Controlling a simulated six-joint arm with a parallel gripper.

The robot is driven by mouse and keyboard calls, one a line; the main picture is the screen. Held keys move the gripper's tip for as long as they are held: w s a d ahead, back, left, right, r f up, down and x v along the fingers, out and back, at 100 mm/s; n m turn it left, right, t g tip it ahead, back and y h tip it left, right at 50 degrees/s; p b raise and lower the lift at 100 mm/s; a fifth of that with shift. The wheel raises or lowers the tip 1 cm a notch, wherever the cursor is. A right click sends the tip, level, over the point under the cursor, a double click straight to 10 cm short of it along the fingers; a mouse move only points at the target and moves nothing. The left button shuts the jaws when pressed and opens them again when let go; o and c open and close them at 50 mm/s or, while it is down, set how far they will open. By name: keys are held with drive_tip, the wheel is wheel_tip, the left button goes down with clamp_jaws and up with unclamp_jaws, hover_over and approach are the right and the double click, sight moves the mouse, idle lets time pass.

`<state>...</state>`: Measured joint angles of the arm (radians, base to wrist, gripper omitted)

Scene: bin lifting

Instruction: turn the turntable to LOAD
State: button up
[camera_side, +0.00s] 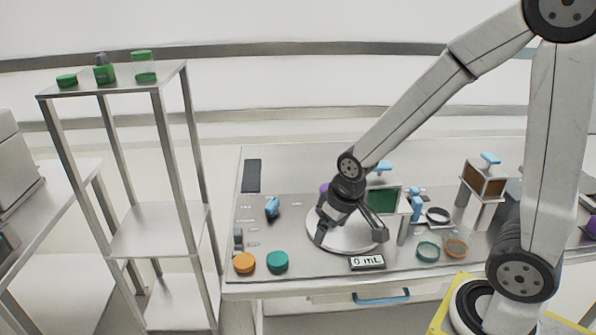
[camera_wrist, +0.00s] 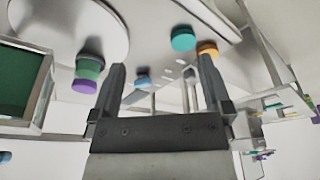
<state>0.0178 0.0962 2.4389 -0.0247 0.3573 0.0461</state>
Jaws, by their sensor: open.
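The turntable (camera_side: 338,239) is a pale round disc on the table in the side view, partly hidden by my gripper. Its edge also shows at the upper left of the wrist view (camera_wrist: 60,30). No LOAD mark is readable in either view. My gripper (camera_side: 350,238) points down over the disc with its fingers spread; whether a fingertip touches the disc is unclear. In the wrist view my gripper (camera_wrist: 160,66) has nothing between its fingers. A green and purple piece (camera_wrist: 88,75) is near the disc's edge, beside one finger.
A display (camera_side: 367,262) reading "0 mL" stands in front of the disc. Orange (camera_side: 244,263) and teal (camera_side: 278,262) caps lie front left. A shelf rack (camera_side: 155,215) stands left.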

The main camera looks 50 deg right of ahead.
drive_tip(key=shift+s, duration=0.15)
drive_tip(key=c, duration=0.3)
drive_tip(key=shift+c, duration=0.5)
drive_tip(key=m+g, duration=0.3)
drive_tip(key=m, duration=1)
hover_over(271, 203)
drive_tip(key=s, duration=0.1)
drive_tip(key=f, duration=0.4)
drive_tip(key=shift+a+f, duration=0.25)
drive_tip(key=shift+a, duration=0.1)
drive_tip(key=shift+w+d+f+m, duration=0.3)
drive_tip(key=shift+w+d+m, duration=0.05)
drive_tip(key=shift+w+m, duration=0.15)
drive_tip(key=shift+f, duration=3.9)
drive_tip(key=shift+c, duration=0.2)
